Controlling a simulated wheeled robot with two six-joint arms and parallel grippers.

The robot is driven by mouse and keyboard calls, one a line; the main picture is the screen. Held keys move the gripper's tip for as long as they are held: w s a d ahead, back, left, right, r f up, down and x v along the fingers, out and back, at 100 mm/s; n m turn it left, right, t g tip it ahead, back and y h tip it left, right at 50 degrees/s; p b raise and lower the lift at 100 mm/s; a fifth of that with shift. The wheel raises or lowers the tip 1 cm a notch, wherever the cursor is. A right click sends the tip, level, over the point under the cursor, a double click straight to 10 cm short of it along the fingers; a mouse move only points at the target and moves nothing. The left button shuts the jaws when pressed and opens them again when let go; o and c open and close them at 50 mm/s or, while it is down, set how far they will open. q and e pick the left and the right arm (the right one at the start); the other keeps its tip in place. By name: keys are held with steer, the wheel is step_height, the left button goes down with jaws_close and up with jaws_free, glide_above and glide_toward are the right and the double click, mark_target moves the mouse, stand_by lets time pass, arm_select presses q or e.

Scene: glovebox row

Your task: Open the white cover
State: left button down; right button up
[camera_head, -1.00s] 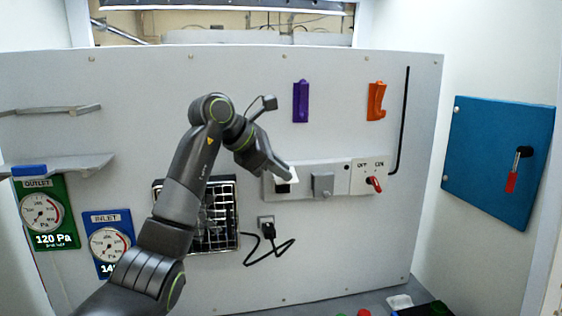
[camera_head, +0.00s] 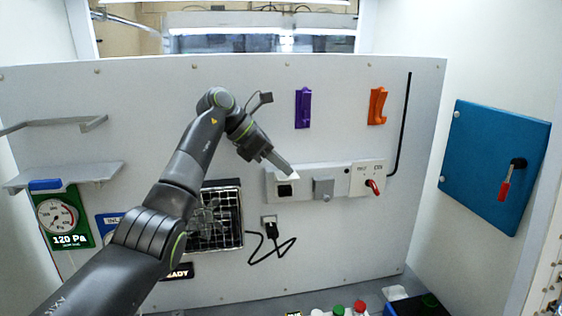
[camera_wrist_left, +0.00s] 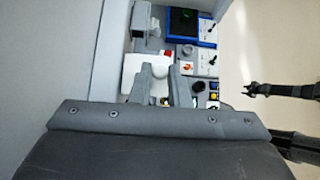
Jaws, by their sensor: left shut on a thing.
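My left gripper (camera_head: 284,169) is up against the white socket housing (camera_head: 273,185) on the back wall, its fingers pointing down and right. In the head view the white cover is mostly hidden at the fingertips. A dark square opening (camera_head: 285,190) shows just below them. In the left wrist view a white plate, which looks like the white cover (camera_wrist_left: 133,68), lies beside the fingers (camera_wrist_left: 160,82), and the gripper is shut on it. What looks like my right gripper (camera_wrist_left: 250,89) appears small at the right; its jaws are too small to read.
A grey cover (camera_head: 323,188) and a switch with a red handle (camera_head: 373,187) sit right of the housing. A black plug and cord (camera_head: 271,231) are below. Purple (camera_head: 303,108) and orange (camera_head: 377,106) holders are above. A blue panel (camera_head: 480,165) is on the right wall.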

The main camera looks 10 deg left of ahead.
arm_select(q)
steer(key=c, duration=1.4)
jaws_free()
steer(key=shift+a+r+b, duration=0.3)
steer(key=shift+a+b, duration=0.1)
steer(key=b+v, duration=0.2)
steer(key=v, duration=1.4)
steer(key=shift+s+a+r, duration=0.1)
steer(key=shift+a, duration=0.05)
